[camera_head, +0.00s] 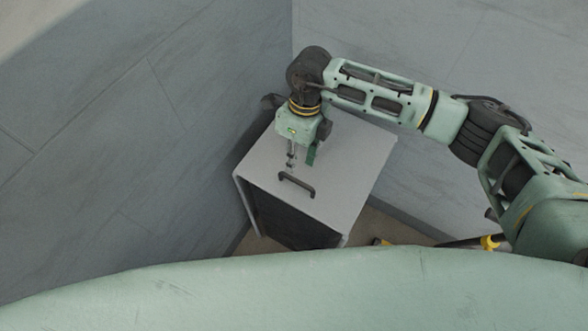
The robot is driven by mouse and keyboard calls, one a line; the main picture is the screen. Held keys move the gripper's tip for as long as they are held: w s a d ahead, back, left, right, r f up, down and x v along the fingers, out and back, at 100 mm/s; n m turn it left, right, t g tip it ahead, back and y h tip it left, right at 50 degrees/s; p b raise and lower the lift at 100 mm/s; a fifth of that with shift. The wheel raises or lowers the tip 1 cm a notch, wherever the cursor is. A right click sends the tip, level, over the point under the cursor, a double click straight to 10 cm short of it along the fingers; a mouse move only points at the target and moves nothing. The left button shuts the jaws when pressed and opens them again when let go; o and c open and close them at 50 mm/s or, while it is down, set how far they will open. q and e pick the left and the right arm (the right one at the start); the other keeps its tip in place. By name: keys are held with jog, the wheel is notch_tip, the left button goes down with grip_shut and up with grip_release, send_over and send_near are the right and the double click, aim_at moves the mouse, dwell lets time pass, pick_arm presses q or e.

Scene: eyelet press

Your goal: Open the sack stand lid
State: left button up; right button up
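The sack stand is a box with a dark front (288,222), standing in the corner of the room. Its grey lid (345,170) lies flat and looks closed on top. A dark bar handle (297,184) sits near the lid's front edge. My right gripper (291,163) points down over the lid, just behind the handle in the picture, and appears apart from it. Its fingers are small and seen edge-on, so I cannot tell whether they are open or shut. My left gripper is not in view.
Grey walls (130,140) rise close to the left of and behind the stand. My own green body covers the bottom of the view, and my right arm spans the upper right.

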aim_at(292, 178)
jog(key=f, duration=0.4)
jog(key=s+a+f+p, duration=0.1)
jog(key=f, duration=0.1)
jog(key=shift+c, duration=0.3)
grip_shut()
jog(key=shift+r, duration=0.1)
